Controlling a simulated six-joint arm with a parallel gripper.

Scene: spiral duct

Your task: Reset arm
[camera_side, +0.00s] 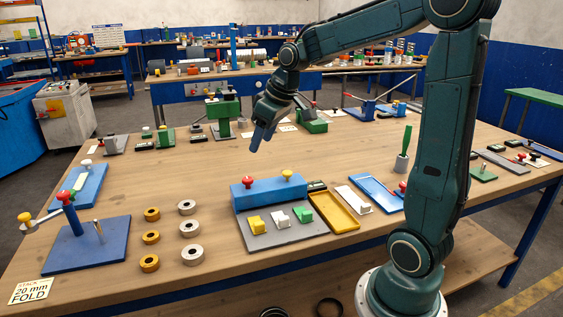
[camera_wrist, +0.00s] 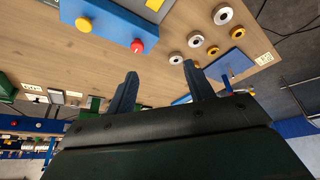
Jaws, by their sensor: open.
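My gripper (camera_side: 264,128) hangs above the middle of the wooden table (camera_side: 200,262), with its blue fingers pointing down and nothing below them in contact. In the wrist view my gripper (camera_wrist: 158,82) shows its two fingers spread apart with nothing between them. My dark green arm reaches in from the right side of the side view.
A blue block (camera_side: 268,192) with red and yellow knobs stands behind a grey plate (camera_side: 283,233). A yellow tray (camera_side: 331,212) lies to its right. Yellow and grey rings (camera_side: 190,228) lie left. A blue stand (camera_side: 88,243) sits far left. The table centre is mostly clear.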

